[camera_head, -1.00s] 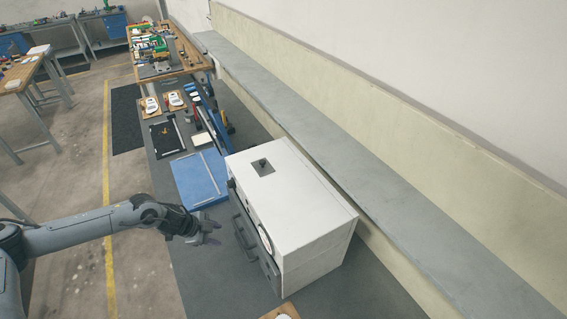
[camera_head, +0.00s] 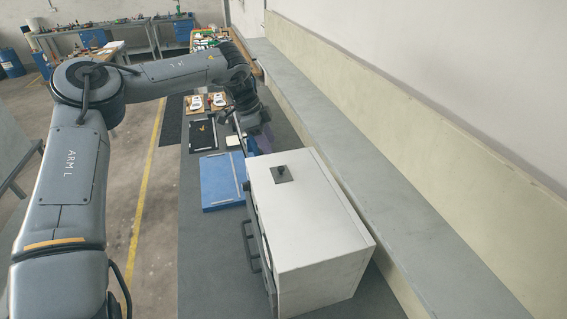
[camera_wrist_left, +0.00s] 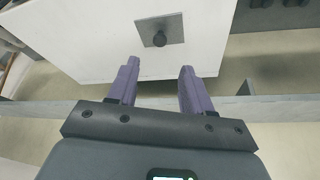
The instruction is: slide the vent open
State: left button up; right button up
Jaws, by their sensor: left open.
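The vent is a small grey square plate (camera_head: 279,176) with a dark knob (camera_head: 283,170) on top of a white box (camera_head: 315,217). My left gripper (camera_head: 265,143) is above the bench by the far end of the box, with purple fingers partly hidden behind my wrist. In the left wrist view the two fingers (camera_wrist_left: 157,72) are apart and empty. They point toward the vent plate (camera_wrist_left: 170,22); the knob (camera_wrist_left: 159,39) lies beyond the fingertips, roughly between them, not touched. My right gripper is out of view.
Dark handles (camera_head: 248,240) stick out from the box's front. A grey ledge (camera_head: 365,165) runs along the wall at right.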

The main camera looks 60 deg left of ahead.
aim_at(281, 167)
pick_arm(q)
jog(key=x, duration=0.9)
jog(key=shift+s+p, duration=0.15)
jog(key=shift+p, duration=0.25)
grip_shut()
